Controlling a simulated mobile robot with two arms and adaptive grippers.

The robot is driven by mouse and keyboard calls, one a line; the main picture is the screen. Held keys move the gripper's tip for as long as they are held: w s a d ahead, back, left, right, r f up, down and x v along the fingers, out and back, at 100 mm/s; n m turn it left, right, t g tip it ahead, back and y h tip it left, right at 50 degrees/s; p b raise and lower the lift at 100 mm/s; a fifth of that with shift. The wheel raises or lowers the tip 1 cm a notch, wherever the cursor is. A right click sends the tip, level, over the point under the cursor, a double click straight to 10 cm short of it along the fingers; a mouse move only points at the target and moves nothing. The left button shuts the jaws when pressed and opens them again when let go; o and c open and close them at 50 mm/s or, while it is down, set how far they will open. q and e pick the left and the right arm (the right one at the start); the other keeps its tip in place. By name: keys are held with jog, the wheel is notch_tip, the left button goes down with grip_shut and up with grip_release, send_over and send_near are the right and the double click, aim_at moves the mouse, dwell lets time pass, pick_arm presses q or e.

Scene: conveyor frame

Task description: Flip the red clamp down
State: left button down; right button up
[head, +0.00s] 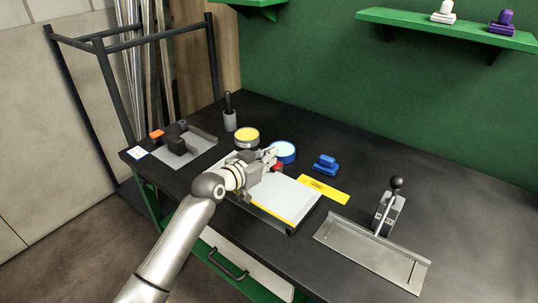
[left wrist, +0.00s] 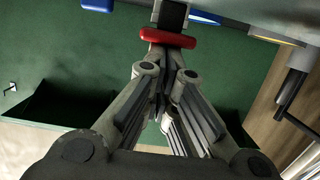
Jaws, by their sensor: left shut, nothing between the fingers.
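The red clamp (head: 277,167) shows as a small red piece at the far edge of a fixture with a pale plate (head: 293,197) on the black table. In the left wrist view its rounded red bar (left wrist: 168,39) lies across a dark upright part (left wrist: 172,14). My left gripper (head: 268,160) is over the fixture, right beside the red clamp and partly hiding it. In the wrist view its fingers (left wrist: 172,62) are closed together and empty, with tips just short of the red bar; I cannot tell if they touch. My right gripper is not in view.
A yellow-topped tin (head: 246,135), a blue-topped tin (head: 285,150) and a blue block (head: 325,165) stand behind the fixture. A yellow strip (head: 323,189) lies to its right. A lever device (head: 388,212) with a metal tray (head: 370,253) stands further right. The back right tabletop is clear.

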pick_arm(q)
jog(key=shift+s+f, duration=0.15)
jog(key=shift+f, duration=0.65)
jog(key=shift+r+p, duration=0.45)
jog(key=shift+r, duration=0.05)
jog(key=r+p, duration=0.3)
jog(key=r, duration=0.1)
jog(key=shift+w+r, duration=0.1)
jog(key=shift+w, duration=0.1)
jog(key=v, duration=1)
jog(key=shift+r+b, duration=0.25)
jog(key=shift+b, duration=0.05)
